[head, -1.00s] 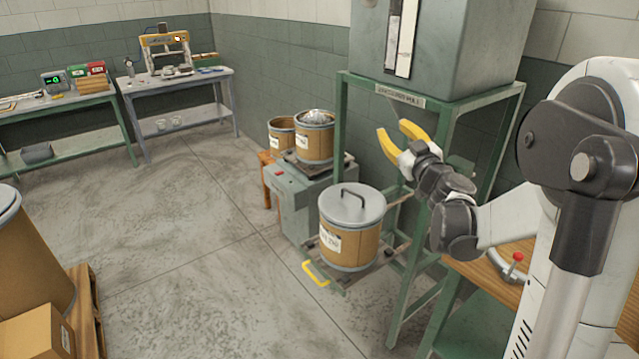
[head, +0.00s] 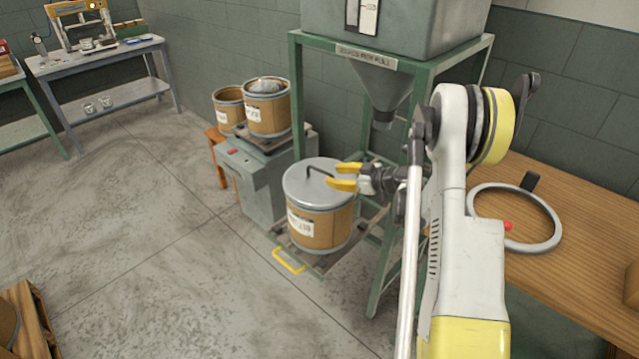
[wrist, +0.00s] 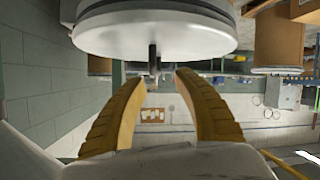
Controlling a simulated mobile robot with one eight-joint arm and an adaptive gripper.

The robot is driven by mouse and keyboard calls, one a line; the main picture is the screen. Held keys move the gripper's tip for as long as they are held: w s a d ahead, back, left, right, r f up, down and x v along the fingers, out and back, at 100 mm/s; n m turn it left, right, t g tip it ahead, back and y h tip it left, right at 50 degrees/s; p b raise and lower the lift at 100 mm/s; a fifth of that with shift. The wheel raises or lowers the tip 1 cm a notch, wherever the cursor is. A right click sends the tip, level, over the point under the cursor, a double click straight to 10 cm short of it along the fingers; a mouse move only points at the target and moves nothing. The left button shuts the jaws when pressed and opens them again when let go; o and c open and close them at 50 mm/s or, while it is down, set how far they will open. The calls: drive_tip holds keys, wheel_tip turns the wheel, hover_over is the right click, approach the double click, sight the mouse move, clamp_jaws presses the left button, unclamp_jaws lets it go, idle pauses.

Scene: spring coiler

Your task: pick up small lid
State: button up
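The small lid (head: 310,190) is a round grey disc with a dark bar handle (head: 318,174), lying on a brown drum (head: 322,232) with a white label. My gripper (head: 340,176) has yellow fingers and is beside the handle, above the right part of the lid in the head view. In the wrist view the lid (wrist: 155,35) fills the top, and its handle (wrist: 154,58) lines up with the gap between the fingertips of my gripper (wrist: 157,76). The fingers are apart. Contact with the handle cannot be told.
The drum stands on a platform with a yellow handle (head: 288,261) under a green frame (head: 298,110) with a hopper (head: 385,95). A wooden table (head: 560,190) with a grey ring (head: 550,240) is at right.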

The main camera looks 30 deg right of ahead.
sight(324, 172)
drive_tip(key=x, duration=0.2)
drive_tip(key=b+x, duration=0.2)
drive_tip(key=x, duration=0.1)
drive_tip(key=shift+w+d+f, duration=0.1)
drive_tip(key=shift+w+d, duration=0.1)
drive_tip(key=shift+w, duration=0.3)
clamp_jaws()
